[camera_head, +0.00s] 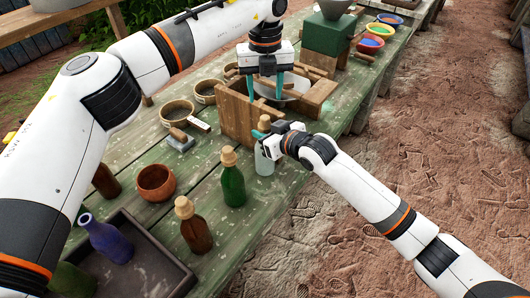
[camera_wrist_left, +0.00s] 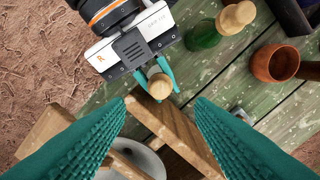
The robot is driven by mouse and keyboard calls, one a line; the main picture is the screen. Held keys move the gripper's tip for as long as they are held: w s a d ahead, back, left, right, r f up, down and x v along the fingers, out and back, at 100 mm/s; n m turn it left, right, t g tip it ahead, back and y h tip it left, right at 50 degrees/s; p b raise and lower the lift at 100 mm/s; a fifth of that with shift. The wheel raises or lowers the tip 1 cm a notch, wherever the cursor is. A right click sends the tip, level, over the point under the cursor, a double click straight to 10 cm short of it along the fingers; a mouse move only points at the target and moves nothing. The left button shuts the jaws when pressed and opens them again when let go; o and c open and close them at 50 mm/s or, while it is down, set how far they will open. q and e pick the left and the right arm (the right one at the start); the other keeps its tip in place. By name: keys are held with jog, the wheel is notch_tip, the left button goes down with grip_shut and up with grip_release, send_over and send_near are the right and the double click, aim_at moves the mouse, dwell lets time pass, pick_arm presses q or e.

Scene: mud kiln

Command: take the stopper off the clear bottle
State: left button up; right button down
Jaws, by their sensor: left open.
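The clear bottle (camera_head: 264,162) stands upright on the green table, beside the wooden box. Its light wooden stopper (camera_head: 264,124) is in its mouth; the stopper's top also shows in the left wrist view (camera_wrist_left: 160,87). My right gripper (camera_head: 262,136) comes in from the right at the bottle's neck, just below the stopper. Its teal fingers lie on both sides of the neck and look closed on it. My left gripper (camera_head: 265,90) is open and empty, pointing down over the wooden box, behind and above the stopper.
The open wooden box (camera_head: 238,118) with a pale bowl is under my left gripper. A green bottle (camera_head: 232,180), a brown bottle (camera_head: 193,226) and a terracotta cup (camera_head: 156,182) stand nearer. A tray (camera_head: 165,262) holds a purple bottle (camera_head: 106,238). Small bowls (camera_head: 177,112) stand left.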

aim_at(268, 119)
pick_arm(q)
jog(key=shift+o, duration=0.2)
jog(key=s+d+n+t, duration=0.1)
jog(key=s+d+r+n+y, duration=0.1)
jog(key=s+d+r+n+t+y, duration=0.1)
jog(key=n, duration=0.1)
jog(key=shift+s+r+t, duration=0.25)
jog(key=shift+s+t, duration=0.05)
jog(key=shift+n+t+y, duration=0.4)
jog(key=shift+n+t, duration=0.1)
jog(key=shift+n, duration=0.3)
jog(key=x, duration=1)
jog(key=shift+s+d+f, duration=0.1)
jog(key=shift+s+f, duration=0.15)
jog(key=shift+f, duration=0.25)
jog(key=c, duration=1.1)
jog(key=shift+r, duration=0.25)
jog(key=shift+r, duration=0.95)
